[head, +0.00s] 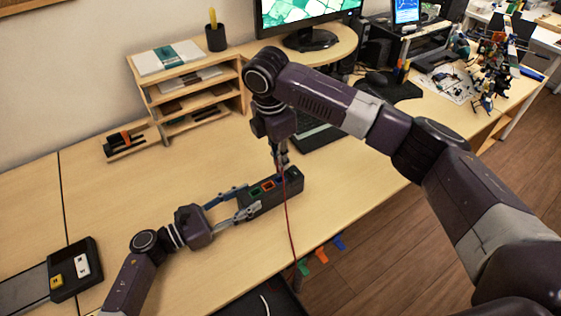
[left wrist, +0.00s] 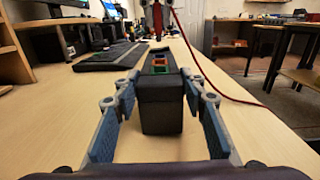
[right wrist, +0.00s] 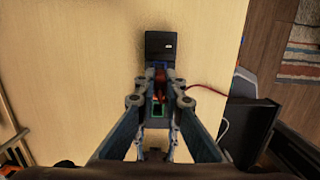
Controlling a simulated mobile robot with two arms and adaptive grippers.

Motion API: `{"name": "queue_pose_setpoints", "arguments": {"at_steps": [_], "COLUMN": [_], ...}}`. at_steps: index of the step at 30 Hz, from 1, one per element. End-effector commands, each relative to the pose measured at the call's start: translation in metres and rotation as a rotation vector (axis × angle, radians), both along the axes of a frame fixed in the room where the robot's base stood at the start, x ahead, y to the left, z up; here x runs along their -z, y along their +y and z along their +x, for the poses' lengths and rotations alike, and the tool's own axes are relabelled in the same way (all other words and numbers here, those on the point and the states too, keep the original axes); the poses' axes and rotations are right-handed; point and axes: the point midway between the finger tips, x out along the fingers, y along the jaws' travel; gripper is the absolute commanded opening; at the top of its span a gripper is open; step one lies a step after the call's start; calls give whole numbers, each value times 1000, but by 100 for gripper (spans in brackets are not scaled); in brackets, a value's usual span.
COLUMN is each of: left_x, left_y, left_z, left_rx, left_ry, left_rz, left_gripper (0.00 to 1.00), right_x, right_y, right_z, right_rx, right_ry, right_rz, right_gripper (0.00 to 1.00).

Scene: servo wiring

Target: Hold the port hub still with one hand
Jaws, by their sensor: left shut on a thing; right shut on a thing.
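The port hub (head: 292,184) is a dark oblong box on the desk with green, orange and blue ports on top. It also shows in the left wrist view (left wrist: 162,108) and the right wrist view (right wrist: 160,44). My left gripper (head: 250,201) is shut on the hub's left end, one finger along each side. My right gripper (head: 281,160) points down over the hub's ports, shut on a red plug (right wrist: 161,86). A thin red cable (head: 288,225) runs from it over the desk's front edge. The fingers partly hide the plug; I cannot tell whether it sits in a port.
Green (head: 304,267), orange (head: 321,254) and blue (head: 339,242) tabs stick out at the desk's front edge. A wooden shelf (head: 192,92) stands at the back. A black switch box (head: 76,270) is at the left.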

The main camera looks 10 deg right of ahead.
Motion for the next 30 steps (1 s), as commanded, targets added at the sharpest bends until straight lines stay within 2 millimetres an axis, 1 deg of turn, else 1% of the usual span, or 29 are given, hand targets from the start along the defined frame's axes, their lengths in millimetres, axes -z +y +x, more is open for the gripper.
{"name": "queue_pose_setpoints", "arguments": {"at_steps": [13, 22, 23, 28, 30], "left_x": [1, 1, 1, 1, 1], "left_y": [0, 0, 0, 0, 0], "left_z": [-1, -1, -1, 0, 0], "left_rx": [1, 1, 1, 1, 1], "left_ry": [2, 2, 2, 1, 1], "left_rz": [1, 1, 1, 1, 1], "left_gripper": [10, 10, 41, 59, 59], "right_x": [-23, -26, -26, -26, -26], "right_y": [0, 0, 0, 0, 0], "right_z": [0, 0, 0, 0, 0], "right_rx": [0, 0, 0, 0, 0], "right_ry": [0, 0, 0, 0, 0], "right_rz": [0, 0, 0, 0, 0], "right_gripper": [0, 0, 0, 0, 0]}}
